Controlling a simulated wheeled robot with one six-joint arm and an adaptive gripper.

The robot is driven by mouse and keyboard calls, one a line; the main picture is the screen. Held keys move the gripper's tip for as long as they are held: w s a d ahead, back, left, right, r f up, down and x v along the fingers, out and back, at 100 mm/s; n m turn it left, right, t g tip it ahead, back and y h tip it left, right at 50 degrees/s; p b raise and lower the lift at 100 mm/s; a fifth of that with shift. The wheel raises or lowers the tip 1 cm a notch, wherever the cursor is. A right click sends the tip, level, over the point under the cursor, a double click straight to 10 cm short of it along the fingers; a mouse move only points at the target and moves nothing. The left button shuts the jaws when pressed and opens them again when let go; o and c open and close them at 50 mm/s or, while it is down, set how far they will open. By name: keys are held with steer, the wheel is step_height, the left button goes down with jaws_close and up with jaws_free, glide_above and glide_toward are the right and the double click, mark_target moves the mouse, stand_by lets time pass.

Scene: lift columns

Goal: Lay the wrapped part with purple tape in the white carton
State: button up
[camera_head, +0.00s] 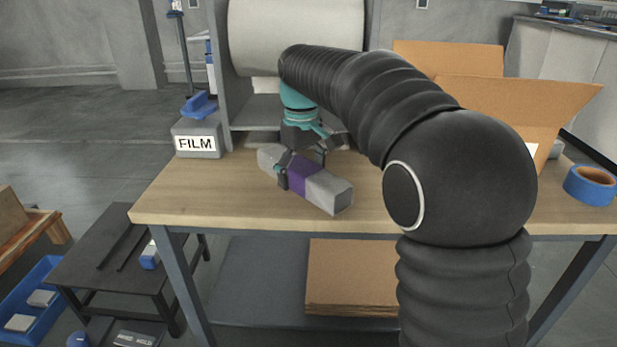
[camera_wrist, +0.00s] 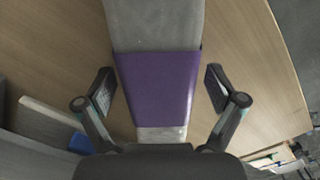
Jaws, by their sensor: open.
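The wrapped part (camera_head: 331,191) is a long grey block with a band of purple tape (camera_head: 300,172) around its middle. It lies on the wooden table, and in the wrist view the purple band (camera_wrist: 156,90) sits between the fingers. My gripper (camera_head: 301,168) is over the part. In the wrist view my gripper (camera_wrist: 160,92) is open, one finger on each side of the tape, with a gap on both sides. The carton (camera_head: 515,100) at the back right shows raised brown flaps; its body is mostly hidden behind my arm, and I cannot tell its wall colour.
A grey FILM box (camera_head: 197,138) with a blue item on top stands at the table's left back, beside a film roll (camera_head: 250,35) in a grey frame. Blue tape (camera_head: 590,185) lies at the right edge. The table (camera_head: 190,200) is clear at the front left.

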steer(key=shift+r, duration=0.1)
jaws_close()
